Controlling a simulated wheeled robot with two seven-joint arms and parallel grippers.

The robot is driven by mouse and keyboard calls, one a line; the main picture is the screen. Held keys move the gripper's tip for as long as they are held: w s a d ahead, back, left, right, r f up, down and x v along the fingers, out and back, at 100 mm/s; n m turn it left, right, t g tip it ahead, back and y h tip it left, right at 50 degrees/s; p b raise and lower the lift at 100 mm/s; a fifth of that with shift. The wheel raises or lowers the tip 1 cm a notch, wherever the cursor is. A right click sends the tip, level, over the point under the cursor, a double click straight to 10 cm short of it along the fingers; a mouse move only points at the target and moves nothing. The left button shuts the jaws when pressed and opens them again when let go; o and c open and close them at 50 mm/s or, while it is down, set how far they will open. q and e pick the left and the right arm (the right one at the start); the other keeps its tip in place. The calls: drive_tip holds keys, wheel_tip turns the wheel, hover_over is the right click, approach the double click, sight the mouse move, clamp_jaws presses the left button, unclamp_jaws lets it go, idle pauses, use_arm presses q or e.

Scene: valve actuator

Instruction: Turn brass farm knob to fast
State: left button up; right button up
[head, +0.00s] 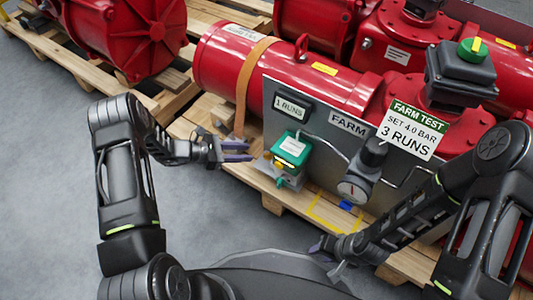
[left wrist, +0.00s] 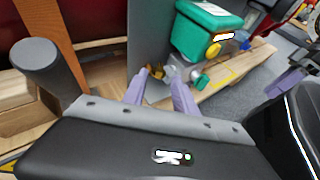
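The green-topped valve box (head: 291,148) is mounted at the left end of the grey farm panel (head: 347,124). It also shows in the left wrist view (left wrist: 205,30), with a yellow round knob (left wrist: 213,50) on its side. A small brass knob (left wrist: 155,90) shows lower down, between my left fingertips in that view; I cannot tell whether they touch it. My left gripper (head: 238,151) is open, just left of the box, fingers pointing at it. My right gripper (head: 328,258) is open and empty, low in front of the pallet, away from the panel.
A "3 RUNS, SET 4.0 BAR" sign (head: 409,130) and a pressure gauge (head: 352,190) stand right of the box. A "1 RUNS" display (head: 291,106) is above it. Red actuators (head: 290,75) lie behind on wooden pallets. The grey floor (head: 50,190) at left is clear.

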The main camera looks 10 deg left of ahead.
sight(264, 154)
use_arm(q)
drive_tip(key=shift+d, duration=0.1)
drive_tip(key=b+x, duration=0.2)
drive_tip(key=x, duration=0.5)
drive_tip(key=shift+d+f+b, duration=0.1)
drive_tip(key=shift+f+b, duration=0.1)
drive_tip(key=shift+b, duration=0.1)
drive_tip(key=shift+w+d, duration=0.1)
drive_tip(key=shift+d, duration=0.1)
drive_tip(key=shift+c, duration=0.5)
clamp_jaws()
